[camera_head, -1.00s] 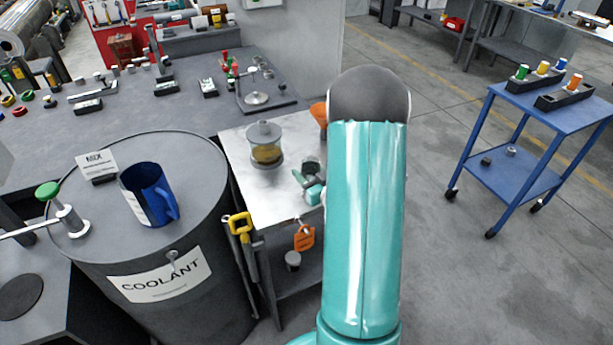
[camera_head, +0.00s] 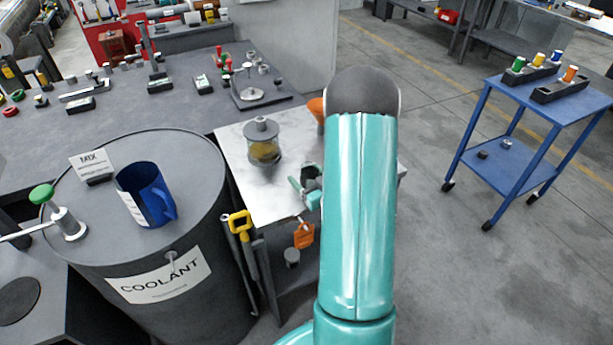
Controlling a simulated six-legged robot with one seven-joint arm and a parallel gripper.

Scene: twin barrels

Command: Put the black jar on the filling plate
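A small dark object (camera_head: 312,171), possibly the black jar, shows on or just above the light metal bench top, left of my teal arm. My gripper (camera_head: 304,188) is at this dark object, with teal parts at its left and below it. The arm hides much of the gripper, and I cannot tell whether its fingers touch or hold the object. A dark round disc (camera_head: 18,299), possibly the filling plate, lies on the dark surface at the lower left, below the pump spout. The disc is bare.
The coolant barrel (camera_head: 120,262) stands between the disc and the bench. On it are a blue jug (camera_head: 147,196), a MIX sign (camera_head: 95,163) and a green-knobbed pump (camera_head: 62,215). A glass jar (camera_head: 263,142) and orange funnel (camera_head: 316,108) stand on the bench.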

